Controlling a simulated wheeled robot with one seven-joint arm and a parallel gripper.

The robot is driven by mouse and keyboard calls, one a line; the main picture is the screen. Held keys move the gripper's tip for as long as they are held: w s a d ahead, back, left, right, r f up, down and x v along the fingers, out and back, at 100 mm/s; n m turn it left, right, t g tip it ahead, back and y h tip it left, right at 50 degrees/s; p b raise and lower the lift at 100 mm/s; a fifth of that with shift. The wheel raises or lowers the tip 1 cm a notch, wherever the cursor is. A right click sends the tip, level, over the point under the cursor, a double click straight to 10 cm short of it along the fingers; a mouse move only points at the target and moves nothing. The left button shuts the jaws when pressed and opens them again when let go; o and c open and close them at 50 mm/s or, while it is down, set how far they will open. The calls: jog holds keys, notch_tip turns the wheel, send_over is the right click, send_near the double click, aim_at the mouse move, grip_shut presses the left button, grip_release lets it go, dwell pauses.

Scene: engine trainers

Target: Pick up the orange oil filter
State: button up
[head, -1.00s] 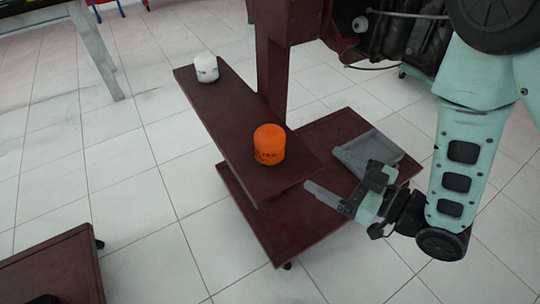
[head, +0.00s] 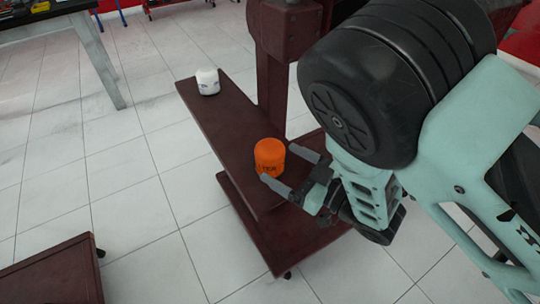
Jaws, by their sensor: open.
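The orange oil filter (head: 269,156) stands upright near the front end of the dark red upper shelf (head: 228,133) of the engine stand. My gripper (head: 282,164) comes in from the right with its two fingers spread. One fingertip is in front of the filter's lower right side and the other is behind it on the right. The filter is at the mouth of the open jaws. I cannot tell whether a finger touches it.
A white oil filter (head: 208,81) stands at the far left end of the shelf. The stand's upright post (head: 275,80) rises behind the shelf. Another dark red cart (head: 55,272) is at lower left, with tiled floor between. A workbench (head: 60,20) is at upper left.

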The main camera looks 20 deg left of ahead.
aim_at(263, 152)
jog(key=shift+x, duration=3.3)
jog(key=c, duration=1.2)
